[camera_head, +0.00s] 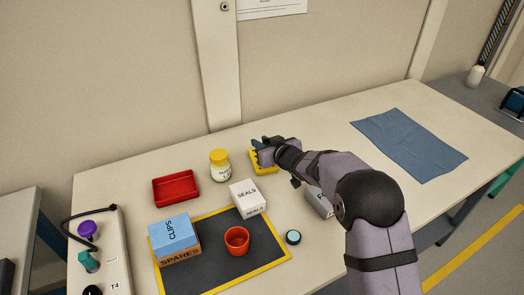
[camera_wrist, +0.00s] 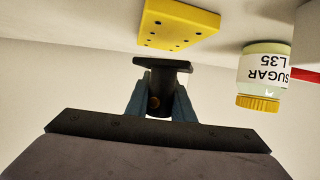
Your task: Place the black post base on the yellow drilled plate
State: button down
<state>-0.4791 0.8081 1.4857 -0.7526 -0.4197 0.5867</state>
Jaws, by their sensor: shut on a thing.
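The yellow drilled plate (camera_head: 264,165) lies on the table towards the back, partly hidden behind my gripper in the head view. In the wrist view the plate (camera_wrist: 180,25) shows with small dark holes, just beyond the fingertips. My gripper (camera_wrist: 160,98) is shut on the black post base (camera_wrist: 162,64), whose wide flat end faces the plate. A strip of pale table shows between the post base and the plate in the wrist view; I cannot tell the exact gap. In the head view my gripper (camera_head: 262,147) is at the plate, and the post base is hard to make out.
A yellow-capped sugar jar (camera_head: 220,165) stands close left of the plate. Left of it is a red tray (camera_head: 176,188). A white SEALS box (camera_head: 248,197), an orange cup (camera_head: 237,240) and stacked boxes (camera_head: 175,238) stand nearer. A blue cloth (camera_head: 408,145) lies right, with bare table around.

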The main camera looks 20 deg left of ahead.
jog(key=shift+f, duration=1.5)
jog(key=shift+f, duration=0.2)
jog(key=c, duration=1.5)
grip_release()
jog(key=shift+c, duration=0.2)
jog(key=shift+r, duration=0.2)
jog(key=b+v, duration=0.1)
jog(key=v, duration=1.1)
